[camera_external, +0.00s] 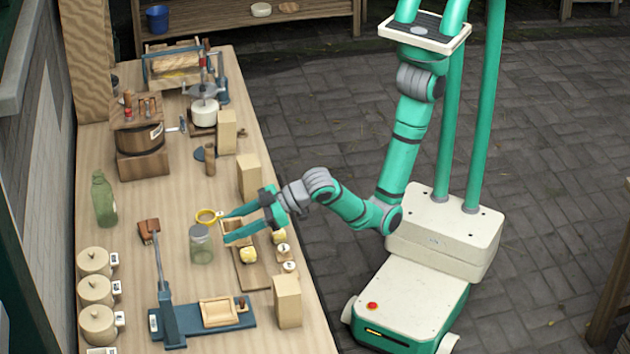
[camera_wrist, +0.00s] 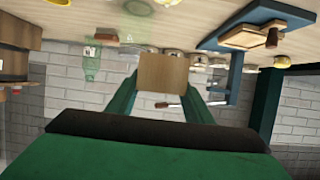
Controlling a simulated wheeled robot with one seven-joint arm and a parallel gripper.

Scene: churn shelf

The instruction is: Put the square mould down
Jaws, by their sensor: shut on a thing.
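In the wrist view, which looks upside down, a plain brown square wooden piece, the square mould (camera_wrist: 165,73), sits between my two fingers. My gripper (camera_external: 224,228) is shut on it. In the external view my gripper reaches in from the right over the bench, fingers pointing left. The mould is hard to make out there against the similar wood of the bench (camera_external: 150,218). I cannot tell the exact height above the bench.
A wooden board (camera_external: 257,277) with yellow lumps (camera_external: 249,255) lies below my gripper. A wooden block (camera_external: 248,178) stands behind, another (camera_external: 288,301) in front. A blue lever press (camera_external: 170,315) stands front left. A green bottle (camera_external: 103,199) stands left. Bare bench shows around (camera_external: 165,200).

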